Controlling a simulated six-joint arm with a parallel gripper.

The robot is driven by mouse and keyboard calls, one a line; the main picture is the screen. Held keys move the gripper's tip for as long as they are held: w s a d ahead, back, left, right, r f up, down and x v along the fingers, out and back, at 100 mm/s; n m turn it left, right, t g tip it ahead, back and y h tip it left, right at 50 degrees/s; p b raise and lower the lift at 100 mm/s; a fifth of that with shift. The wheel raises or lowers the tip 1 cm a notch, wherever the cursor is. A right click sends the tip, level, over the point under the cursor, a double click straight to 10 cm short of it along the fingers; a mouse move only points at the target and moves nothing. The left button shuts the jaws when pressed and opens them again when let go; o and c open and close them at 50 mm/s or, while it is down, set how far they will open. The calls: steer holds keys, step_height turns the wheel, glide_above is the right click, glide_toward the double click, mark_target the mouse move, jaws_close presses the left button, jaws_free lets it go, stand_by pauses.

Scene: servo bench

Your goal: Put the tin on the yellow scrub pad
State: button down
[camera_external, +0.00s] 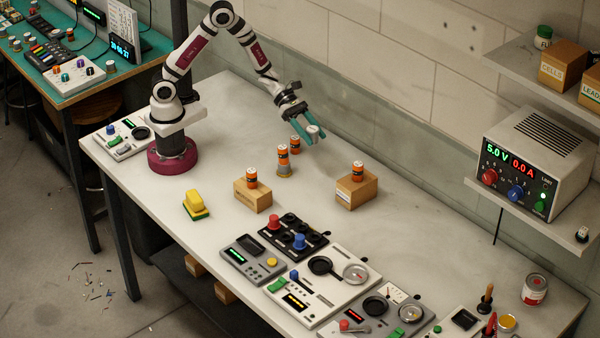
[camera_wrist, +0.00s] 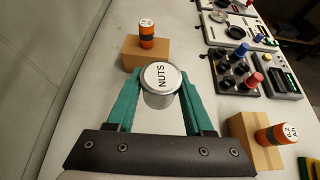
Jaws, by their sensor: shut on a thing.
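My gripper (camera_external: 312,133) is shut on a small silvery tin (camera_external: 316,131) with a white lid, held above the bench towards its back edge. In the wrist view the tin (camera_wrist: 158,88) sits between the teal fingers, and its lid reads "NUTS". The yellow scrub pad (camera_external: 195,203) lies on the bench at the left front in the external view, well apart from the tin. Its upper part is yellow and its lower part is green. At the lower right edge of the wrist view a yellow and green piece (camera_wrist: 308,167) shows, partly cut off.
Orange batteries stand on two wooden blocks, one block at centre left (camera_external: 253,197) and one at right (camera_external: 357,190). More orange batteries (camera_external: 283,156) stand near my gripper. Control panels (camera_external: 290,235) fill the front right. The bench around the scrub pad is clear.

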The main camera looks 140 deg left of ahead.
step_height(320, 180, up, 6)
steer(key=shift+f, duration=0.25)
steer(key=w+d+m+h, duration=0.2)
steer(key=d+m+h, duration=0.2)
steer(key=d, duration=0.6)
steer(key=m+g+h, duration=0.8)
steer(key=m+g, duration=0.5)
steer(key=m, duration=0.2)
glide_above(194, 195)
steer(key=shift+g, duration=0.3)
step_height(194, 195, down, 13)
steer(key=shift+f, duration=0.1)
steer(key=shift+c, duration=1.4)
jaws_free()
steer(key=shift+f, duration=0.15)
